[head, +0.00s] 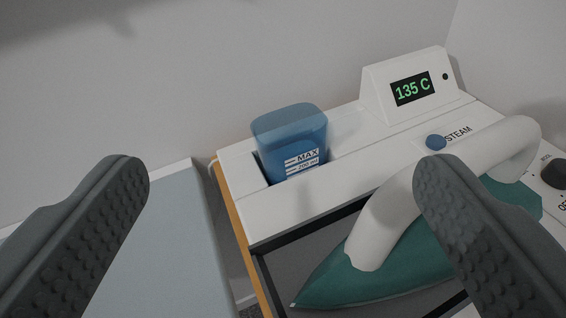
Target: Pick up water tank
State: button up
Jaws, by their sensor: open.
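The water tank (290,135) is a translucent blue container with a white label reading MAX and 200 ml. It sits upright in a recess at the back left of a white steam station (240,205), with its upper part standing above the recess and its base hidden. My gripper (282,170) is open, with one dark textured finger at the left and one at the right of the picture. The tank shows between the fingers, apparently beyond them, and nothing is held.
A white and teal iron (400,255) rests on the station's front, partly behind the right finger. A display (412,88) reading 135 C stands at the back right. A blue STEAM button (436,142) is nearby. A pale blue board-like surface (165,250) lies left. A wall is behind.

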jog(key=w+m+g, duration=0.5)
jog(key=w+g, duration=0.2)
jog(key=w, duration=0.5)
jog(key=m+g, duration=0.6)
jog(key=g, duration=0.2)
send_over(291, 135)
jog(key=s, duration=0.3)
jog(key=shift+g, duration=0.3)
jog(key=shift+s+f, duration=0.2)
jog(key=shift+f, duration=8.55)
jog(key=c, duration=1.2)
jog(key=shift+r, duration=0.2)
